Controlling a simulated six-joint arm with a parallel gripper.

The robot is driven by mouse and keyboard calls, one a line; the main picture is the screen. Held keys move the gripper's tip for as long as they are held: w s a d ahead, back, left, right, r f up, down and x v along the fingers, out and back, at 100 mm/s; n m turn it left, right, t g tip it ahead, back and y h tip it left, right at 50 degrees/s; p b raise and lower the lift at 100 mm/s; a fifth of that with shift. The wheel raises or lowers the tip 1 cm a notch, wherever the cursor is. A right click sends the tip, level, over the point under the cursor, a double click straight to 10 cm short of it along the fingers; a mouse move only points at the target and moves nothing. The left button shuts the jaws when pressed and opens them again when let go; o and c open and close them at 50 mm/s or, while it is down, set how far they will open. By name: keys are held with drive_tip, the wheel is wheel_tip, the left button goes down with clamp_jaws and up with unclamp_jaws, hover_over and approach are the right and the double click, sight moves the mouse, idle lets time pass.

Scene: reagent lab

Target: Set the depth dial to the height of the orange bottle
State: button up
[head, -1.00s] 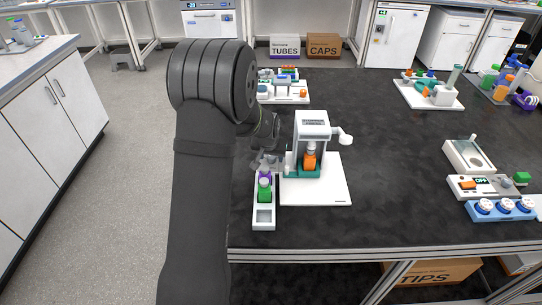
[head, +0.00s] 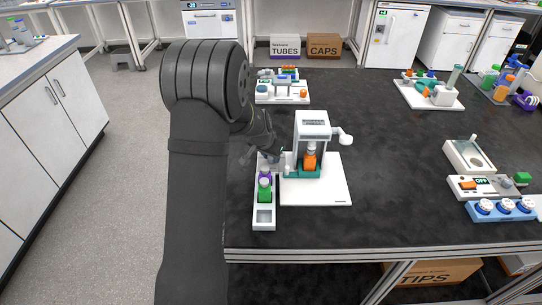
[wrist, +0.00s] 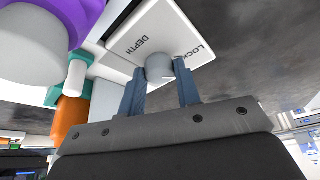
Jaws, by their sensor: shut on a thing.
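The orange bottle (head: 310,163) stands upright in the teal holder of the white press (head: 313,130). In the wrist view an orange part (wrist: 68,116) shows at the left, beside teal. The depth dial (wrist: 158,66) is a small grey knob on a white panel marked DEPTH and LOCK. My gripper (wrist: 160,76) is shut on the dial, with one blue-grey finger on each side. In the head view my gripper (head: 274,152) is left of the press, and the dial cannot be made out there. The dial's setting cannot be read.
A white rack (head: 264,227) with a green bottle (head: 264,192) and a purple bottle (head: 265,176) stands close to my gripper, left of the press base (head: 325,192). A lever (head: 345,138) sticks out right of the press.

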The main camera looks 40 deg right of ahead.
drive_tip(key=m+g, duration=0.1)
drive_tip(key=m, duration=0.2)
drive_tip(key=shift+w, duration=0.15)
drive_tip(key=shift+w+m+g, duration=0.1)
drive_tip(key=shift+m+g, duration=0.8)
drive_tip(key=shift+m, duration=1.2)
drive_tip(key=o, duration=1)
drive_tip(key=shift+c, duration=0.2)
drive_tip(key=v, duration=1.7)
drive_tip(key=shift+w+r, duration=0.2)
drive_tip(key=shift+r, duration=0.05)
drive_tip(key=shift+d+f, duration=0.1)
